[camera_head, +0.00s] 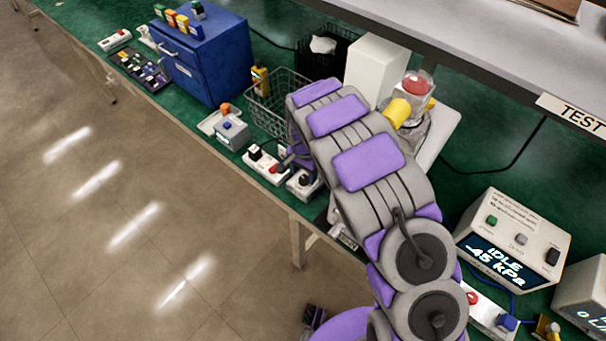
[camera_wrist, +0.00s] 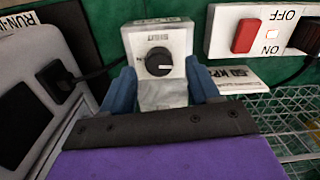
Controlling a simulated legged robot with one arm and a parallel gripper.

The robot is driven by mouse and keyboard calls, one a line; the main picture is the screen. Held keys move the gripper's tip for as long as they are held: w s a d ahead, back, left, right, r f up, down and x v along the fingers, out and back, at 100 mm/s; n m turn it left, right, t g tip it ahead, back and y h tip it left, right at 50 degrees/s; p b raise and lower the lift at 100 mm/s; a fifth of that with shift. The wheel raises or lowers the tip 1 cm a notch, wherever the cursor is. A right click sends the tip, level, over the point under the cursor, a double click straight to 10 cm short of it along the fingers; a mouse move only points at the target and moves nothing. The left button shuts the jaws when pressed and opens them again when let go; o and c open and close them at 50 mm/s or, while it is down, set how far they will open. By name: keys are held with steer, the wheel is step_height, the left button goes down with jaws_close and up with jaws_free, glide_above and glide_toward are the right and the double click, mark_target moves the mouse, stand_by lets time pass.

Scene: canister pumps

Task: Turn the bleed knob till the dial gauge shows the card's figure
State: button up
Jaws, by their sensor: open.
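The bleed knob (camera_wrist: 158,62) is a round black knob with a white pointer line on a small pale box (camera_wrist: 160,92). In the wrist view my gripper (camera_wrist: 158,70) is open, with one blue finger on each side of the box's near part. The knob sits between and just beyond the fingertips; I cannot tell whether they touch it. A white card (camera_wrist: 236,76) lies right of the box, its figure upside down and partly covered by a finger. The knob box also shows in the head view (camera_head: 304,184), beside my arm. I cannot make out a dial gauge.
A switch strip with a red rocker (camera_wrist: 245,36) and lit lamp is close right of the box. A wire basket (camera_head: 265,112) stands nearby. A display box (camera_head: 512,238) reads "IDLE -45 kPa". A blue drawer cabinet (camera_head: 215,65) stands further left on the green bench.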

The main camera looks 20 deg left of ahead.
mark_target(303, 178)
step_height(303, 178, up, 15)
steer(key=p, duration=0.2)
steer(key=shift+a, duration=0.15)
stand_by(0.5)
